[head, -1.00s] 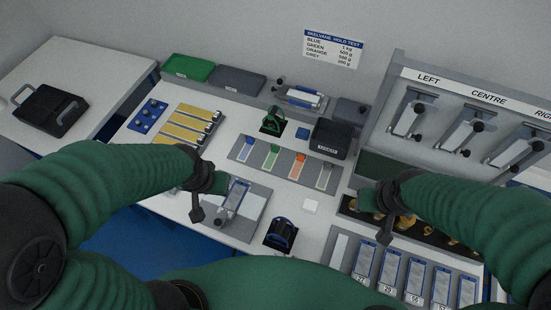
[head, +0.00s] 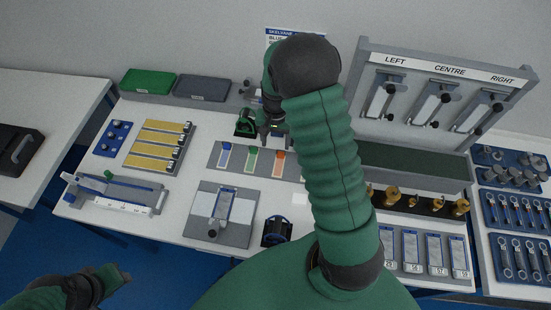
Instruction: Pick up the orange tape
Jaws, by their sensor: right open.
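The orange tape (head: 279,163) is a short strip with an orange top end, lying on the grey strip board (head: 240,171) at the middle of the bench. It is right of a blue strip (head: 224,157) and a green strip (head: 251,160). My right arm covers the board's right end. My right gripper (head: 271,137) is open and points down just beyond the orange strip's upper end, with no strip visible between its fingers; its jaws are small and partly hidden. My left gripper (head: 112,279) is low at the lower left, away from the bench, its jaws unclear.
A green tape dispenser (head: 245,122) stands close left of my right gripper. A blue dispenser (head: 277,231) and a grey plate (head: 207,240) with a clamped panel are nearer me. A rack (head: 443,75) stands right, above brass weights (head: 412,199).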

